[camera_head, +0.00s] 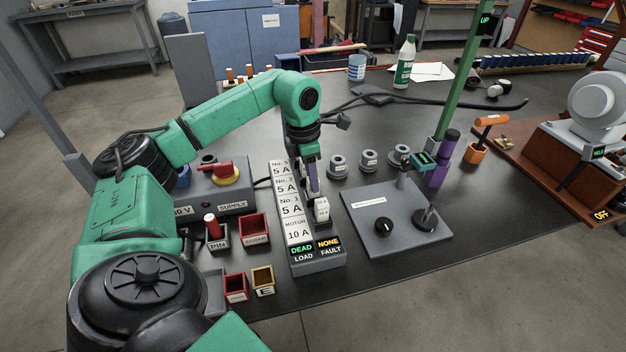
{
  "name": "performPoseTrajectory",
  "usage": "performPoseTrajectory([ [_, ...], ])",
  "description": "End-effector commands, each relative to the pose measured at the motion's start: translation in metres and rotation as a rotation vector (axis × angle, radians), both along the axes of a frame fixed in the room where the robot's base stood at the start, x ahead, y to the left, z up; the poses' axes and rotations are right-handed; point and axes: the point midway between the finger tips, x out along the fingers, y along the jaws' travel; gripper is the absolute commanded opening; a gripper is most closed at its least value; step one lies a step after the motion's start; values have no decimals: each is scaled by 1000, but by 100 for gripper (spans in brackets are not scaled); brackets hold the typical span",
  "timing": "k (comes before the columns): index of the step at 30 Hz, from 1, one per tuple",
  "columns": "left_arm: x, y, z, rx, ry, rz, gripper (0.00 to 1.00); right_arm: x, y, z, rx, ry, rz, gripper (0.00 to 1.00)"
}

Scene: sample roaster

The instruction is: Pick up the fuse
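A fuse block (299,258) stands on the dark bench, with a column of white labels reading 5 A and 10 A and a display reading DEAD LOAD and NONE FAULT. A small white fuse-like piece (322,212) stands upright at its right side, by the MOTOR 10 A label. My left gripper (313,190) points down over the block, with its tips just above and behind that piece. The fingers show almost edge-on, so their gap and any contact are hidden. My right gripper is not in view.
A supply box (220,196) with a red and yellow switch stands left of the block. Small red (236,289) and yellow (263,280) bins are at the front left. A grey panel with knobs (396,225) lies to the right. A green post (464,75) rises behind it.

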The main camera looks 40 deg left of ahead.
Motion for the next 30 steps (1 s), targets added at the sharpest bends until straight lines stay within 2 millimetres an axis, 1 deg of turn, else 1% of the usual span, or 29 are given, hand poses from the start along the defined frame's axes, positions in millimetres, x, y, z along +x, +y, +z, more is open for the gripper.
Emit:
performPoseTrajectory([
  [4,0,0,0,0,0,0,0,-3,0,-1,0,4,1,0],
  [11,0,0,2,-1,-1,0,0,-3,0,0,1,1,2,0],
  [14,0,0,10,0,-1,-1,0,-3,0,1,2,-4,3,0],
  [16,1,0,20,-1,-2,-1,0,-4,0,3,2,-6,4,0],
  [17,1,0,27,-1,-4,-1,0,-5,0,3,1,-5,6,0],
  [20,1,-1,55,-2,-6,-2,0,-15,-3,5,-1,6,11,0],
  [23,2,-1,95,-3,-8,-2,0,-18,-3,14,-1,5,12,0],
  [24,2,-1,112,-3,-9,-2,0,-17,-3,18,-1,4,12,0],
  [26,1,-1,135,-4,-7,-1,0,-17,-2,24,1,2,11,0],
  [28,1,-1,160,-3,-6,-1,0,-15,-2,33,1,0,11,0],
  [29,0,0,173,0,-4,0,0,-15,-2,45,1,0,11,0],
  [30,0,0,183,0,-3,1,0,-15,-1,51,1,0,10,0],
])
